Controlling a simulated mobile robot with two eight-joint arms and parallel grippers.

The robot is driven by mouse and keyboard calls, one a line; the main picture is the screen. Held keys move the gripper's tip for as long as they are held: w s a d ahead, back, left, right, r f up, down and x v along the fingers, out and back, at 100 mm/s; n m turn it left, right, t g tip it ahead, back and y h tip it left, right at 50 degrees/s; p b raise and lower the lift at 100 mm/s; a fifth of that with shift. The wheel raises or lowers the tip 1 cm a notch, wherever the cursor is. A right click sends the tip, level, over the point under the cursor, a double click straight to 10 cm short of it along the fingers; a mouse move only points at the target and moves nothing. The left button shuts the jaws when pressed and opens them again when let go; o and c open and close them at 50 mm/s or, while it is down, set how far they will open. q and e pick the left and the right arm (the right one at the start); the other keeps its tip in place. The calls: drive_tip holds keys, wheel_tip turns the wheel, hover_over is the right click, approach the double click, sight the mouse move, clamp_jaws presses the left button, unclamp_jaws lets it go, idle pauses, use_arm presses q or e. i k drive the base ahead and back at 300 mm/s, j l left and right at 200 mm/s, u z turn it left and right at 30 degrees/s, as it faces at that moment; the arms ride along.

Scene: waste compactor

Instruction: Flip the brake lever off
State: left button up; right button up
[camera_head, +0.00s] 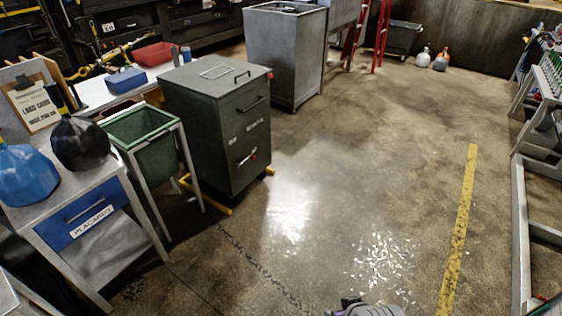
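A dark green metal bin cabinet (222,120) stands left of the middle, with a lid and a black handle on top. A small lever with a red tip (247,158) is on the lower part of its front face. A red knob (270,74) shows at its upper right edge. I cannot tell for sure which of these is the brake lever, or its setting. No gripper fingers show. A small grey and dark piece at the bottom edge looks like part of my arm, well apart from the cabinet.
A green tub (152,160) in a metal frame and a side table with a blue drawer (88,217) stand left of the cabinet. A tall grey bin (284,60) is behind it. Yellow bars (207,198) lie at its base. The floor in front and right is clear.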

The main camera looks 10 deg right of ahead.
sight(253, 157)
drive_tip(key=i+l, duration=0.2)
drive_tip(key=i, duration=0.5)
drive_tip(key=i+l+z, duration=0.1)
drive_tip(key=i, duration=0.55)
drive_tip(key=i+l, duration=0.2)
drive_tip(key=i, duration=0.5)
drive_tip(key=i+l, duration=0.15)
drive_tip(key=i, duration=0.55)
drive_tip(key=z, duration=0.05)
